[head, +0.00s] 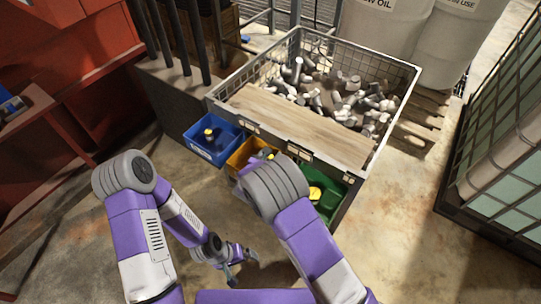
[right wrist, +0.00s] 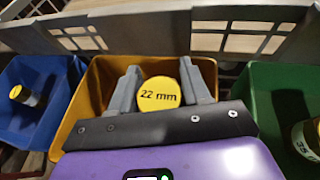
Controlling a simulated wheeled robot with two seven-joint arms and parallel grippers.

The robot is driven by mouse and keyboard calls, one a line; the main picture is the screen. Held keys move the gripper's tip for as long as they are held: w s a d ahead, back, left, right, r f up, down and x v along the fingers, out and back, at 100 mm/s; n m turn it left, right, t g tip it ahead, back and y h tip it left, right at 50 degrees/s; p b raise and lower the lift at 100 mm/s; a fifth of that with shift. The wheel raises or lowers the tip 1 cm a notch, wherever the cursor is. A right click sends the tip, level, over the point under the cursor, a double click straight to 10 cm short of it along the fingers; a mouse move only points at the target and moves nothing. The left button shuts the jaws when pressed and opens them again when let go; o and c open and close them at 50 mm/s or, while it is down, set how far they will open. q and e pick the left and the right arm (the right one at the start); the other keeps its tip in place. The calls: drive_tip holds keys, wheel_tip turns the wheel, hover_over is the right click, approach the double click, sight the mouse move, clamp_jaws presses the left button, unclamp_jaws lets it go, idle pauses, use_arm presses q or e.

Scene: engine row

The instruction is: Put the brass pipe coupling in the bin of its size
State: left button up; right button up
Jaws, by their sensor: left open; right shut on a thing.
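The brass pipe coupling (right wrist: 159,94) shows a round yellow end marked "22 mm" in the right wrist view. My right gripper (right wrist: 159,76) is shut on it, one grey finger on each side. Gripper and coupling are over or inside the yellow bin (right wrist: 92,92); I cannot tell whether the coupling touches its floor. In the head view, my right wrist hides most of the coupling and part of the yellow bin (head: 236,161). My left gripper (head: 240,270) is open and empty, low above the floor.
A blue bin (head: 201,149) holding another coupling is left of the yellow bin; a green bin (head: 334,196) with a coupling marked "35" is right. Behind them stands a wire crate (head: 398,123) with a wooden board and many metal fittings.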

drive_tip(key=shift+f, duration=0.3)
drive_tip(key=o, duration=1.2)
drive_tip(key=shift+r, duration=0.2)
drive_tip(key=shift+r, duration=0.25)
drive_tip(key=shift+r+p, duration=0.45)
drive_tip(key=shift+p, duration=0.2)
drive_tip(key=p+v, duration=0.1)
drive_tip(key=v, duration=0.5)
drive_tip(key=p+v, duration=0.1)
drive_tip(key=v, duration=0.5)
drive_tip(key=shift+f+p, duration=0.25)
drive_tip(key=shift+p, duration=0.05)
drive_tip(key=shift+s, duration=0.1)
